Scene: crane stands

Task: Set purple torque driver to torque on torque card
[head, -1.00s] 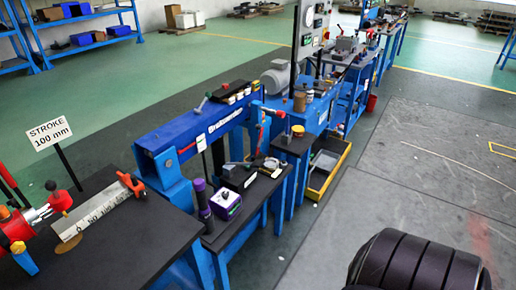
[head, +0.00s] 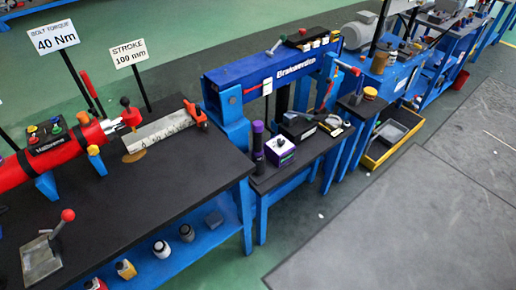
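A white card on a black post, the torque card (head: 54,37), reads "BOLT TORQUE 40 Nm" at the upper left. An upright dark cylinder with purple bands (head: 258,146) stands on the small black-topped table right of the big bench. Beside it is a purple box with a white top (head: 280,151). I cannot tell for sure which of these is the purple torque driver, and no setting is readable. Neither of my grippers is in view.
A second card (head: 128,53) reads "STROKE 100 mm". The black bench (head: 150,195) holds a red cylinder (head: 55,152) and a lever device (head: 45,250). A blue press frame (head: 270,75) stands behind the small table. Grey floor (head: 400,230) is free at right.

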